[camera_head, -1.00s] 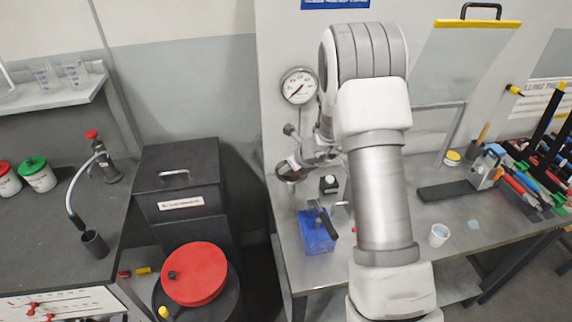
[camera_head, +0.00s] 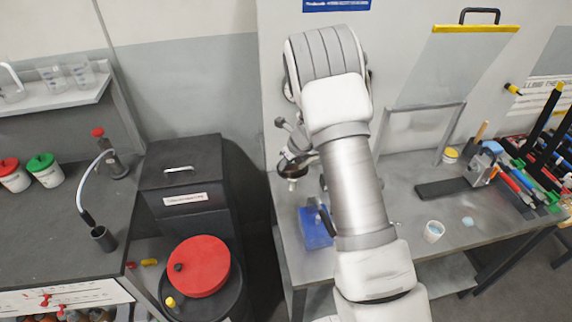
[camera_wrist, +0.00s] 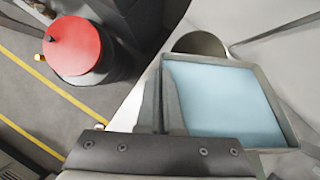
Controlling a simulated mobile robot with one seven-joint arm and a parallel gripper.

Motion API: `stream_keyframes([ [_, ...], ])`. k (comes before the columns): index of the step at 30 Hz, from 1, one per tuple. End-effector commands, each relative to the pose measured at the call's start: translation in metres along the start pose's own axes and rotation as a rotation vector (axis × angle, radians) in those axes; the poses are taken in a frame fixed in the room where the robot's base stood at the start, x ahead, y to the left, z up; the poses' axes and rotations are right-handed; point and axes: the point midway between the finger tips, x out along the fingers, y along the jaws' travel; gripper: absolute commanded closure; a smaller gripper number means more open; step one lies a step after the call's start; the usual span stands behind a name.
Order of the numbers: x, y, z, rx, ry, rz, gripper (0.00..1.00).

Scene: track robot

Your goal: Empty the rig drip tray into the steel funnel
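In the wrist view the drip tray (camera_wrist: 276,92) is a grey rectangular tray holding pale blue liquid. My gripper (camera_wrist: 166,98) has its two dark fingers close together at the tray's left wall and looks shut on that wall. A dark round shape (camera_wrist: 200,43) shows just beyond the tray's far edge; it may be the funnel's mouth, but I cannot tell. In the head view a dark dish-like piece (camera_head: 291,163) shows left of my arm at the rig. My arm hides much of the rig, and I cannot make out the tray or gripper clearly there.
A black drum with a red lid (camera_head: 198,266) stands left of the steel bench (camera_head: 402,190), beside a black lidded bin (camera_head: 184,180). A blue box-like object (camera_head: 314,229) is on the bench's left end.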

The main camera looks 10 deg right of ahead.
Motion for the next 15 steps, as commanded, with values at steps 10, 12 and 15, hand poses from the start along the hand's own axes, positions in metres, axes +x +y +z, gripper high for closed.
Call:
stream_keyframes([
  [10,-0.0015,0.0003,0.0084,-0.006,0.173,-0.003,1.00],
  [12,-0.0002,-0.0002,0.0089,-0.004,0.209,-0.004,1.00],
  [15,0.0014,-0.0002,0.0099,-0.001,0.249,-0.001,1.00],
])
